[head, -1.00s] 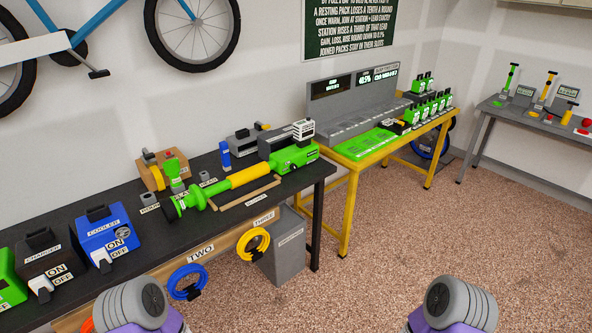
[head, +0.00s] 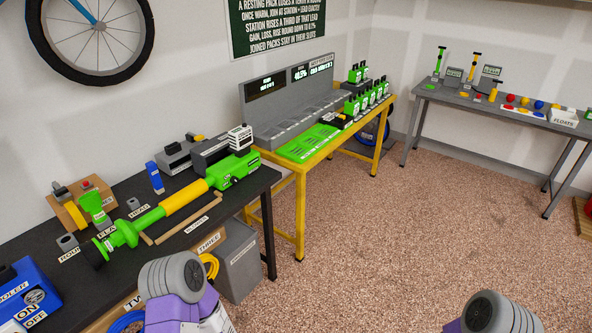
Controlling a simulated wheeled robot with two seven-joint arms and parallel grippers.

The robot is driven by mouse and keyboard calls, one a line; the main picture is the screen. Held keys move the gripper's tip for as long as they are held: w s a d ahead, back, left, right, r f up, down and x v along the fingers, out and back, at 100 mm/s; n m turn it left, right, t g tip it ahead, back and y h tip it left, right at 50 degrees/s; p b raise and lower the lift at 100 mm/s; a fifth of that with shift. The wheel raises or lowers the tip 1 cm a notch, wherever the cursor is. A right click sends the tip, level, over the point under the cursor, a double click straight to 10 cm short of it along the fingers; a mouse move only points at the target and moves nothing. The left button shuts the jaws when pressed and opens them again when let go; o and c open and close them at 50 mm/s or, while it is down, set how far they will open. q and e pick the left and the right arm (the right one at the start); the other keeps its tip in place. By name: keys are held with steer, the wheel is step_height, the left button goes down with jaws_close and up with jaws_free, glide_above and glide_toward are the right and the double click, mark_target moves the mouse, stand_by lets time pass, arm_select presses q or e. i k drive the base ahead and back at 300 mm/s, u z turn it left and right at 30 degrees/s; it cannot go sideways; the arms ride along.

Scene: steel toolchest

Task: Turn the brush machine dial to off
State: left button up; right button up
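A long green and yellow tool (head: 180,197), which may be the brush machine, lies on the black bench (head: 27,232). I cannot make out a dial on it. A blue box labelled COOLER (head: 28,296), cut by the left edge, has an ON/OFF plate on its front; its switch position is unclear. Purple and grey parts of my two arms show at the bottom edge. Neither gripper is in view.
A yellow-framed table (head: 302,165) with a grey display console (head: 292,100) and green packs (head: 366,100) stands beyond the bench. A grey table (head: 497,102) stands at the far right. A grey bin (head: 238,260) is under the bench. The speckled floor (head: 420,230) is mostly clear.

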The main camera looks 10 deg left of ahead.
mark_target(234, 180)
steer(key=z, duration=0.35)
steer(key=i, duration=0.9)
steer(key=u, duration=0.1)
